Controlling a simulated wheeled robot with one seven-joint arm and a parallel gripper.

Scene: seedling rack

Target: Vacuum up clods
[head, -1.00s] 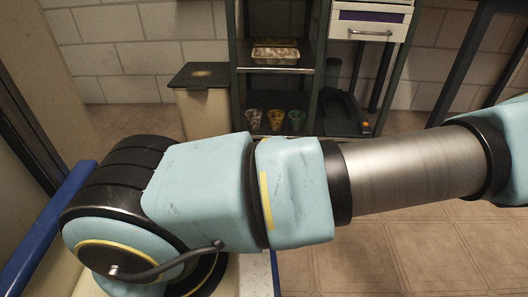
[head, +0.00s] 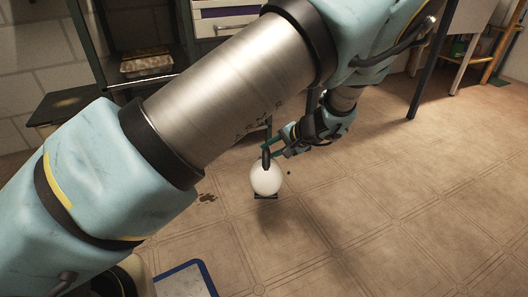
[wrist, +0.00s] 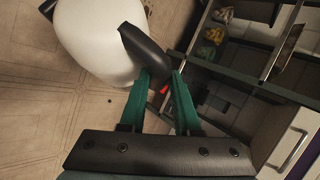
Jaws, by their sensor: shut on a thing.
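A handheld vacuum with a white rounded body (head: 266,180) and a dark handle is at floor height, its flat dark nozzle (head: 265,196) pointing down. I cannot tell whether the nozzle touches the floor. My gripper (head: 270,151) is shut on the dark handle. In the wrist view the green fingers of my gripper (wrist: 161,82) close on the handle (wrist: 145,50), beside the white body (wrist: 95,35). Dark brown clods (head: 207,197) lie on the floor left of the vacuum. A small dark speck (head: 289,172) lies to its right.
A dark metal shelf rack (head: 150,38) holds a tray (head: 146,62) at the back left, next to a drawer unit (head: 225,22). A lidded bin (head: 62,106) stands at far left. A table leg (head: 432,75) stands at right. Tiled floor at right is open.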

